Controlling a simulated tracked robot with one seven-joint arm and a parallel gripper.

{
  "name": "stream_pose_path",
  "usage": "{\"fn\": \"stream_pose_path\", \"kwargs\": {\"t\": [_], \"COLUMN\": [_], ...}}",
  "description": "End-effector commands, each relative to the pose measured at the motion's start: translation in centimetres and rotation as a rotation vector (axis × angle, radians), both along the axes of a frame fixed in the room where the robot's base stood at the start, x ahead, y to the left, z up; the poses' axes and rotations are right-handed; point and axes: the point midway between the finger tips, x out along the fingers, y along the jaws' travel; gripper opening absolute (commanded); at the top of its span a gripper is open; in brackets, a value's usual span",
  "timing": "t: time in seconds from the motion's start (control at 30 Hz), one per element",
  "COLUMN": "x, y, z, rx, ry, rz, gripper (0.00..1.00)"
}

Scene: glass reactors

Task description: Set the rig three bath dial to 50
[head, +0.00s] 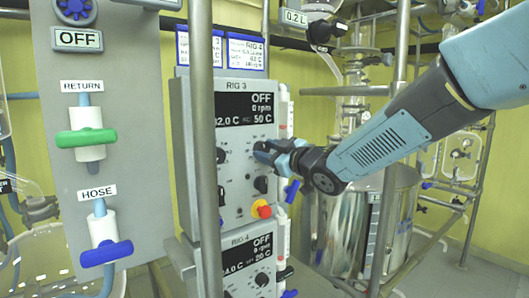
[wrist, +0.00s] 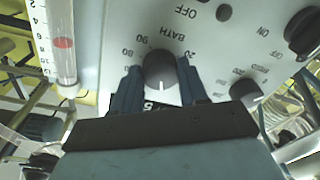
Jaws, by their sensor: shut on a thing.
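The rig three control box (head: 232,125) is a grey panel labelled RIG 3. Its dark display (head: 245,108) reads OFF, 0 rpm and 50 C at the right; the left temperature is partly covered by a post. The bath dial (wrist: 160,66) is a dark round knob under the word BATH in the wrist view. Its white pointer line faces toward my gripper. My gripper (wrist: 158,76) has one finger on each side of the dial and is shut on it. In the head view my gripper (head: 272,151) reaches the panel from the right and hides the dial.
A vertical metal post (head: 203,130) stands in front of the panel's left side. A red and yellow button (head: 261,209) sits low on the panel. The RIG 4 box (head: 247,265) is below. A steel vessel (head: 352,235) stands behind my arm, with frame posts around it.

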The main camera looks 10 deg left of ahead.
Motion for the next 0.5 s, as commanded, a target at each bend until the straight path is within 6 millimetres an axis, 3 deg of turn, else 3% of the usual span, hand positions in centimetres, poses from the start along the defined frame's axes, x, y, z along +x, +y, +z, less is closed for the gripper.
{"fn": "stream_pose_path", "kwargs": {"t": [0.27, 0.3, 0.5], "x": [0.04, 0.04, -0.01], "y": [-0.04, -0.04, 0.01], "z": [-0.27, -0.27, -0.11], "rx": [-0.003, -0.003, -0.001], "ry": [0.005, 0.005, 0.003], "rz": [-0.001, -0.001, 0.000], "gripper": [0.13, 0.47, 0.66]}}
